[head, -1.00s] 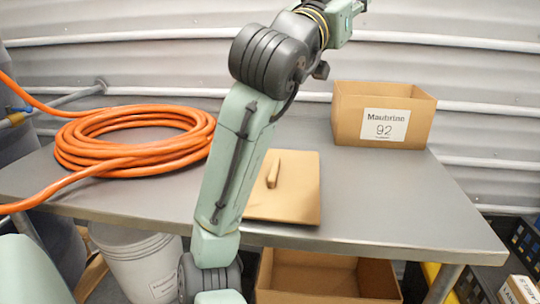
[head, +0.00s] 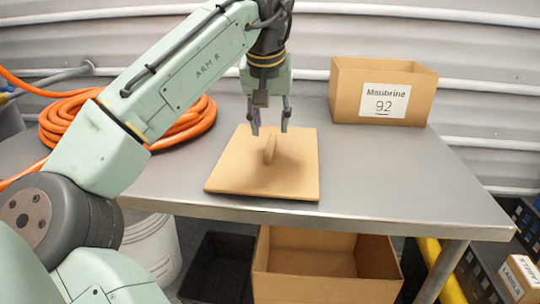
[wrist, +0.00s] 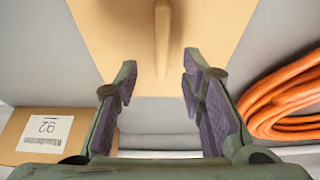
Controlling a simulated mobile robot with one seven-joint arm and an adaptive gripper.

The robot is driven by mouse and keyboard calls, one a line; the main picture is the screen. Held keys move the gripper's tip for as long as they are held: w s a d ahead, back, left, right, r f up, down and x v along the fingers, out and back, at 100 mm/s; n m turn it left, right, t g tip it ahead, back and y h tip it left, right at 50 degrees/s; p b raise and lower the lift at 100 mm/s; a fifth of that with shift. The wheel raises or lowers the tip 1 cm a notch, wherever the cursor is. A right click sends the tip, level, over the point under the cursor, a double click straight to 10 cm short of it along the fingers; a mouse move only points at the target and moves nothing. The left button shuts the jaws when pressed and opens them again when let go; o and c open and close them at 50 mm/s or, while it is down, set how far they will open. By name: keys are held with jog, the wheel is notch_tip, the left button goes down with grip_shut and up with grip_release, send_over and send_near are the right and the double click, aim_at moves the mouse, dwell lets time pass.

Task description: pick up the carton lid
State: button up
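The carton lid (head: 238,176) is a flat tan square lying on the grey metal table. A narrow upright handle (head: 270,149) stands at its middle. My gripper (head: 270,129) points down over the back part of the lid, just behind and above the handle. Its two fingers are apart with nothing between them. In the wrist view my gripper (wrist: 158,88) is open, with purple pads facing each other. The lid (wrist: 215,30) fills the top there, and its handle (wrist: 162,38) lies ahead of the gap between the fingertips.
An open carton labelled Maubrine 92 (head: 350,104) stands at the table's back right. A coiled orange hose (head: 60,121) lies at the left, partly behind my arm. An open carton (head: 325,288) and a black bin (head: 217,270) are below the table.

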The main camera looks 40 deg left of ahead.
aim_at(270, 142)
jog(key=x, duration=0.5)
jog(key=shift+s+a+f+p, duration=0.1)
jog(key=shift+f+p, duration=0.2)
jog(key=shift+f, duration=0.05)
jog(key=shift+c, duration=0.2)
grip_shut()
